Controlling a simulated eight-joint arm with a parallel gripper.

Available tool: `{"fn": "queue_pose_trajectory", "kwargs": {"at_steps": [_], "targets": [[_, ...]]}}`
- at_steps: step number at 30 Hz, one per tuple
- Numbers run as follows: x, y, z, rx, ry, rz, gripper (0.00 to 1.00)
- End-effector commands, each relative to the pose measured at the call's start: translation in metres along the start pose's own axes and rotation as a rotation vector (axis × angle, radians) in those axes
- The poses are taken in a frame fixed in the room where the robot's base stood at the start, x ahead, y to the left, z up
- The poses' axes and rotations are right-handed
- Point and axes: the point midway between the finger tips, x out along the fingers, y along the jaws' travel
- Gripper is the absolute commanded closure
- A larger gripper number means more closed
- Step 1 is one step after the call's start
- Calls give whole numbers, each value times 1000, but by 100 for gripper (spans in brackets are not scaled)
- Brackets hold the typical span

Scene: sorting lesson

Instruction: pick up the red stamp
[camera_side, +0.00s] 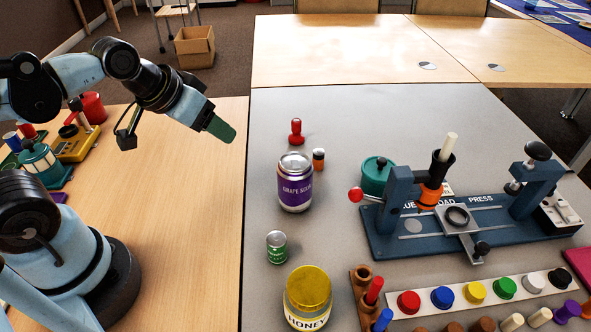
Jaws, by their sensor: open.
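A small red stamp (296,132) with a round knob stands upright on the grey tabletop, behind the purple grape soda can (295,182). My gripper (217,127) hangs in the air to the left of the stamp, clear of it, with a green fingertip pointing down and right. The gripper is open and nothing shows in it. Its second finger cannot be made out clearly from this side.
A small orange-and-black jar (318,159) stands close to the stamp. A green can (277,247) and a honey jar (308,298) stand in front. A blue press (470,220) and a row of coloured knobs (475,293) fill the right. The far grey tabletop is clear.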

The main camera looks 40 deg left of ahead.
Motion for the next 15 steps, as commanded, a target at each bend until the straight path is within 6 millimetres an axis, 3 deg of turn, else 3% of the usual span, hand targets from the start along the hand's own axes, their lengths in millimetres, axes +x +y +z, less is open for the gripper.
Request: {"fn": "queue_pose_trajectory", "kwargs": {"at_steps": [8,15], "targets": [[15,4,-36,-442,-132,103,44],[42,4,-72,-869,-284,208,44]]}}
